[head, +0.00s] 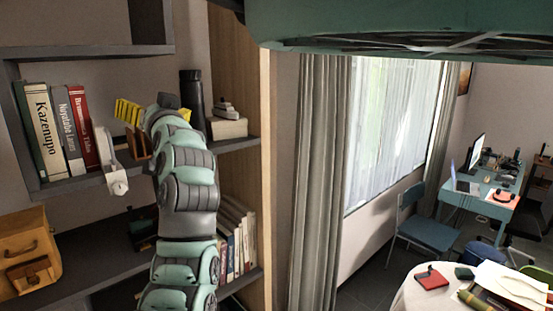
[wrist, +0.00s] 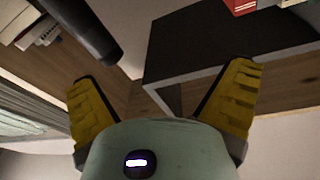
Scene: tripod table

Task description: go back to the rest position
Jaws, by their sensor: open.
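My gripper (head: 128,112) is open, with yellow fingers, at the upper bookshelf on the left of the head view. In the wrist view my gripper (wrist: 162,75) has its two yellow fingers spread wide, and I see no object held between them. My arm rises in front of the shelves and hides part of them. A dark shelf board (wrist: 205,50) shows beyond the fingers in the wrist view.
Several upright books (head: 70,130) stand left of my gripper. A dark cylinder (head: 192,95) stands to its right, near a pale box (head: 225,128). A white object (head: 112,168) is close to my arm. A curtain (head: 320,180) and a round table (head: 410,290) lie further right.

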